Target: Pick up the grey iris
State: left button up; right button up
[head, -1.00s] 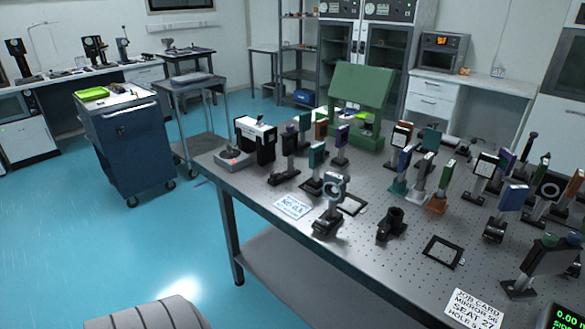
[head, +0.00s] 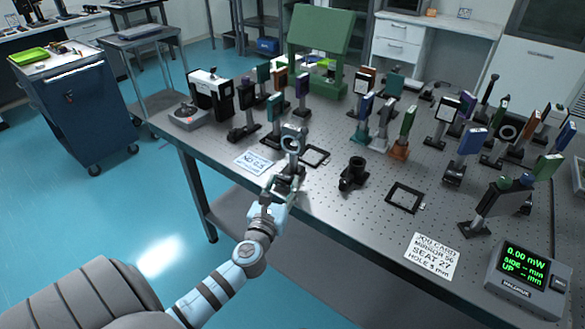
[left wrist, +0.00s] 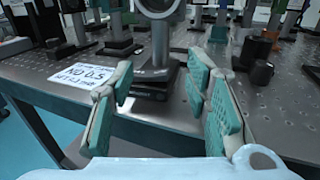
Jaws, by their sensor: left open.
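The grey iris (head: 292,141), a ring on a short post with a dark base, stands upright near the front edge of the optical table (head: 330,202). In the left wrist view its post (left wrist: 160,42) rises ahead, the top of the ring cut off by the frame. My left gripper (head: 283,186) is at the table's front edge, in front of the iris base. In the left wrist view my left gripper (left wrist: 162,98) has its green-padded fingers apart, with the iris base beyond and between them. Nothing is held. My right gripper is out of view.
A printed card (head: 253,163) lies left of the iris. A flat black frame (head: 314,156) and a dark empty holder (head: 353,174) are to its right. Several mounted optics crowd the table behind. A power meter (head: 525,277) sits at the front right.

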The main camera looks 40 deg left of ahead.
aim_at(292, 165)
pick_arm(q)
jog(key=b+x, duration=0.1)
jog(key=x, duration=0.9)
jog(key=shift+w+f+b, duration=0.1)
jog(key=shift+f+b, duration=0.05)
jog(key=shift+b, duration=0.15)
jog(key=shift+d, duration=0.1)
grip_shut()
